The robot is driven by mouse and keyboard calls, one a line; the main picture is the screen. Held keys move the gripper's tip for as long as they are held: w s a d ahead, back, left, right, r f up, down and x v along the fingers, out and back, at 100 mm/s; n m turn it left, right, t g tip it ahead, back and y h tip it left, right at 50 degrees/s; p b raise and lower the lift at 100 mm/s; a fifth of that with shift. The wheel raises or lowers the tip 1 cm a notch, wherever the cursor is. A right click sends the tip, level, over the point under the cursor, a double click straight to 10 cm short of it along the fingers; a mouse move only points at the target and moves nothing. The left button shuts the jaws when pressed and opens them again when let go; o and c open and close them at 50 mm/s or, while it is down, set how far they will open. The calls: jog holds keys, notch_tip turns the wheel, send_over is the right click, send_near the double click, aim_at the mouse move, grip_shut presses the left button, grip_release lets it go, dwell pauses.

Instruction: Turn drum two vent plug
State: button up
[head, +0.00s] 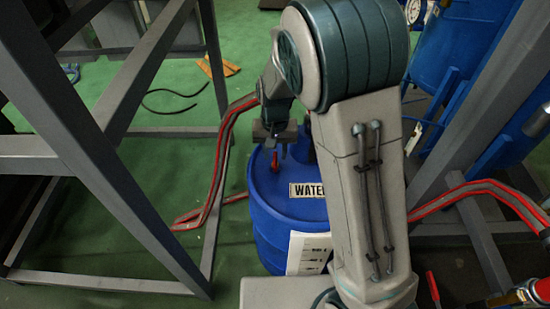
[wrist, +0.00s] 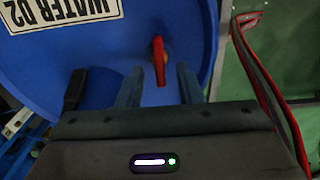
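A blue drum (head: 268,222) stands on the green floor, with a label reading WATER on its lid; in the wrist view the lid (wrist: 100,52) carries the label WATER D2 (wrist: 70,12). The red vent plug handle (wrist: 158,50) rises near the drum's rim; it also shows in the head view (head: 275,160). My gripper (wrist: 160,78) is open. In the wrist view its two fingers lie on either side of the red handle, with a gap on each side. I cannot tell whether the fingertips are level with the handle. My arm hides part of the drum in the head view.
A grey metal frame (head: 88,128) stands at the left. Red-edged hoses (head: 222,160) run beside the drum. A blue vessel (head: 455,45) and a slanted grey post (head: 470,105) stand at the right. A dark fitting (wrist: 75,90) sits on the lid near my gripper.

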jog(key=shift+f, duration=1)
grip_shut()
